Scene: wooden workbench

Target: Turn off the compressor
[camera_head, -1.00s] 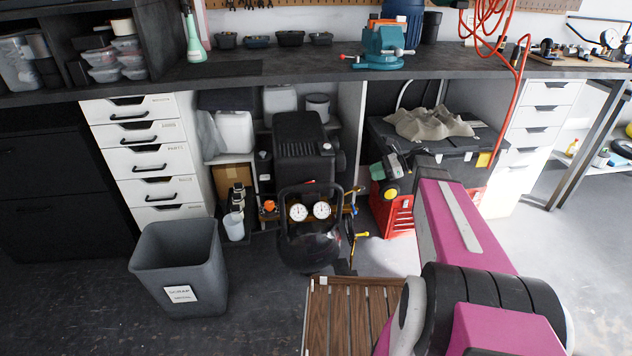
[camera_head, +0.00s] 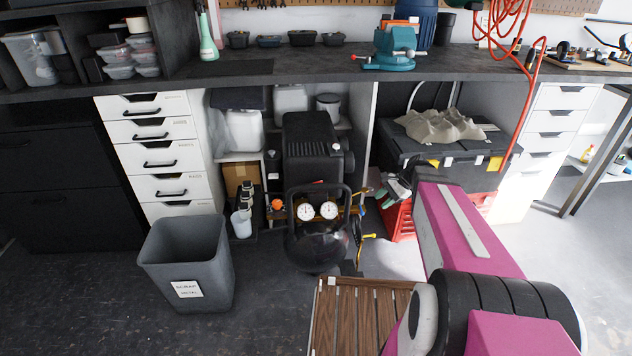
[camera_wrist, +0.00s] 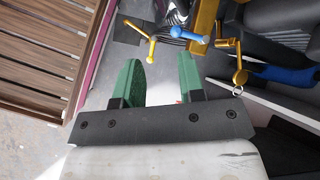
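The compressor (camera_head: 306,148) is black, with a motor housing on top, two white round gauges (camera_head: 318,210) and a rounded tank below. It stands on the floor under the bench, left of my arm in the head view. A small red part shows just above its gauges; I cannot tell the switch position. My gripper (camera_head: 394,192) is right of the compressor and apart from it, partly hidden by my arm. In the wrist view its two green fingers (camera_wrist: 158,78) are spread with nothing between them. Yellow handled fittings (camera_wrist: 205,25) lie beyond the fingertips.
A slatted wooden surface (camera_head: 362,310) is in front of the compressor. A grey scrap bin (camera_head: 188,262) stands left, a red crate (camera_head: 402,222) right, beneath black boxes. The bench top (camera_head: 290,66) overhangs. Floor between bin and slats is clear.

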